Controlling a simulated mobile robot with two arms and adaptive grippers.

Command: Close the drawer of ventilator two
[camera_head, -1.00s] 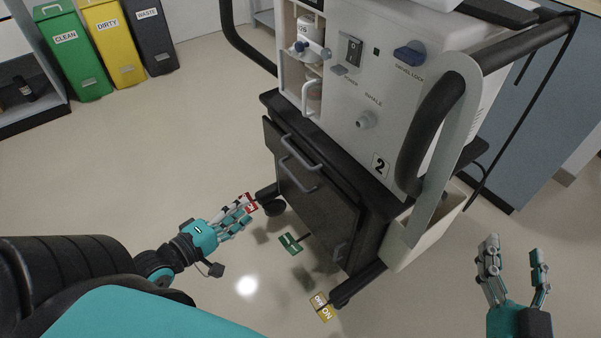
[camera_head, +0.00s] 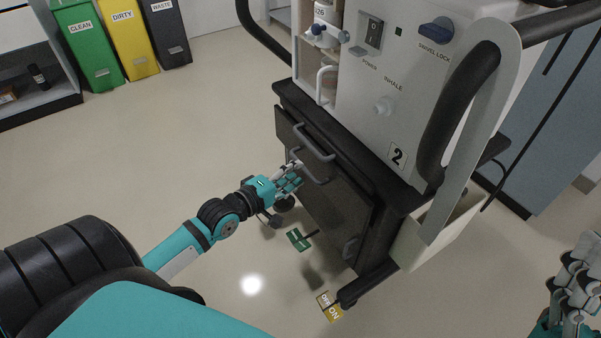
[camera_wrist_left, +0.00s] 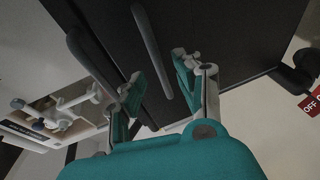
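Ventilator two (camera_head: 398,155) is a pale machine marked 2 on a dark cart. Its dark front (camera_head: 335,205) carries two grey bar handles, an upper one (camera_head: 314,146) and a lower one (camera_head: 308,172). The upper front seems to stand slightly proud of the cart; how far is unclear. My left gripper (camera_head: 294,174) is in front of it, close to the lower handle's left end. In the left wrist view, my left gripper (camera_wrist_left: 158,72) has its fingers apart, with a bar handle (camera_wrist_left: 152,50) showing between them; contact is unclear. My right gripper (camera_head: 575,280) is at the lower right, away from the cart.
A green floor tag (camera_head: 299,239) and a yellow ON tag (camera_head: 329,306) lie near the cart's base. A red OFF tag (camera_wrist_left: 312,106) shows in the left wrist view. Green (camera_head: 88,45), yellow (camera_head: 128,38) and dark (camera_head: 166,32) bins stand at the back left. The floor left is clear.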

